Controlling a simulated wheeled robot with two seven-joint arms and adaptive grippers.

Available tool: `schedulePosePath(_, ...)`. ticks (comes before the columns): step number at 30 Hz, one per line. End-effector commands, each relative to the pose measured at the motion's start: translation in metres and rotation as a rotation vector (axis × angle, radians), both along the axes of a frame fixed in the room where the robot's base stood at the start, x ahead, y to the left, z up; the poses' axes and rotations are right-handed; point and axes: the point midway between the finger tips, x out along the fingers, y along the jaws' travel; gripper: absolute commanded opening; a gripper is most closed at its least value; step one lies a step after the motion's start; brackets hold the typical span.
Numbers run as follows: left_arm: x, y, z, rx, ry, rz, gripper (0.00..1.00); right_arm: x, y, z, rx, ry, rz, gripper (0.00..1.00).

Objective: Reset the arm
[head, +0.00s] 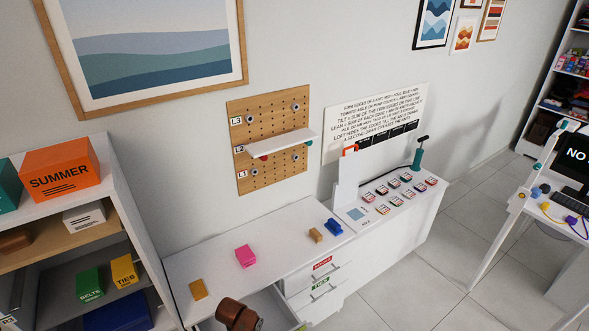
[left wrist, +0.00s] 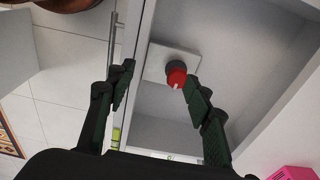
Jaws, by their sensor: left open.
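In the left wrist view my left gripper (left wrist: 158,78) is open, with its two dark fingers spread apart and nothing visibly held between them. In the head view neither gripper shows clearly. An open drawer (head: 262,308) shows at the bottom of that view.
A pegboard (head: 262,180) with a shelf hangs behind. Shelving (head: 115,200) stands left. Tiled floor (head: 440,260) is clear right.

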Motion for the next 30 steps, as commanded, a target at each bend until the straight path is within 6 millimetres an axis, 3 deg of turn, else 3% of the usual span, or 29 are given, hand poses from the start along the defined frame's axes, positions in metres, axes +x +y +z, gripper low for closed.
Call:
schedulePosePath(1,-0.024,0.009,-0.004,-0.021,-0.01,0.068,0.47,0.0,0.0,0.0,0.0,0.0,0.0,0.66)
schedulePosePath(5,-0.076,0.037,0.0,-0.055,-0.05,0.262,0.47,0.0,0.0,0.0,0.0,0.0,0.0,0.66)
schedulePosePath(9,-0.134,0.073,0.018,-0.073,-0.097,0.475,0.47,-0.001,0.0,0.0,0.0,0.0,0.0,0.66)
schedulePosePath(12,-0.166,0.096,0.034,-0.074,-0.128,0.594,0.47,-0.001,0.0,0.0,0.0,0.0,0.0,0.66)
schedulePosePath(21,-0.23,0.14,0.075,-0.063,-0.194,0.817,0.47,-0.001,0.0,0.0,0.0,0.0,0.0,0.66)
schedulePosePath(30,-0.271,0.167,0.109,-0.045,-0.242,0.951,0.47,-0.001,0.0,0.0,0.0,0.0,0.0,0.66)
